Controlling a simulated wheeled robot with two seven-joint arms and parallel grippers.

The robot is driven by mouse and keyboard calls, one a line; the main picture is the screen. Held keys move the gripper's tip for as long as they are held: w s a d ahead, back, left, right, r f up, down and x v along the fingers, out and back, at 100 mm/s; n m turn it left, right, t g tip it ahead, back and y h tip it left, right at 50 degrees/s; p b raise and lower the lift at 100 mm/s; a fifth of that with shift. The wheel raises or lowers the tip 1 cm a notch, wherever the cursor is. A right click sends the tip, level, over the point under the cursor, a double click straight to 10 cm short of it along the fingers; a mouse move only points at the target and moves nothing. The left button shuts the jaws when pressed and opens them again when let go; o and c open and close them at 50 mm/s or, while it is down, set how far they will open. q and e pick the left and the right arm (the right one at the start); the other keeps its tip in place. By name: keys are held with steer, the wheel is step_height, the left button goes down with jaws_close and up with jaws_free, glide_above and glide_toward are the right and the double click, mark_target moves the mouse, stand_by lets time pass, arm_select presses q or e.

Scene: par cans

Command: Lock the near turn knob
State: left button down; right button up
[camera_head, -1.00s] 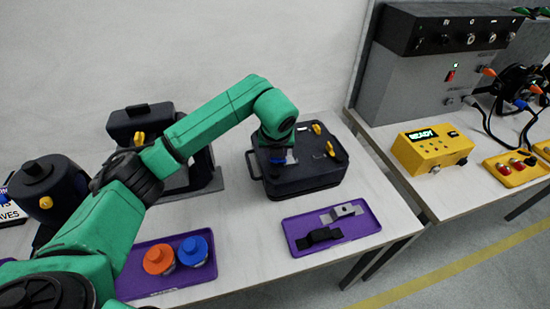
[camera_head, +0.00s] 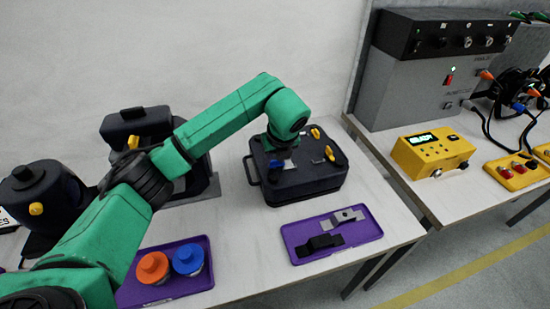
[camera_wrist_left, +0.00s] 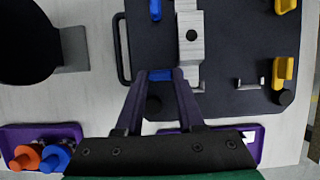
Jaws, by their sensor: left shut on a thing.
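A dark case (camera_head: 305,182) lies on the white bench. It carries yellow knobs (camera_head: 315,133) on its right side, which also show in the left wrist view (camera_wrist_left: 284,74). In that view a blue knob (camera_wrist_left: 155,10) sits at the far left, lengthwise, and a near blue knob (camera_wrist_left: 160,75) lies crosswise. My left gripper (camera_wrist_left: 160,80) is shut on the near blue knob, from above. In the head view the left gripper (camera_head: 279,158) is partly hidden by its wrist. A silver bracket (camera_wrist_left: 190,50) lies on the case beside the blue knobs. My right gripper is out of view.
A purple tray (camera_head: 372,229) with a grey and a black bracket lies in front of the case. Another purple tray (camera_head: 190,289) holds an orange and a blue capped jar. Dark units stand at left. A yellow control box (camera_head: 434,155) stands on the right bench.

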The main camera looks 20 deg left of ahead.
arm_select(q)
steer(key=c, duration=0.5)
jaws_free()
steer(key=shift+r, duration=0.1)
steer(key=v, duration=1.4)
steer(key=shift+s+d+r, duration=0.1)
steer(key=shift+s+r, duration=0.1)
steer(key=shift+r, duration=0.05)
steer(key=shift+f, duration=0.1)
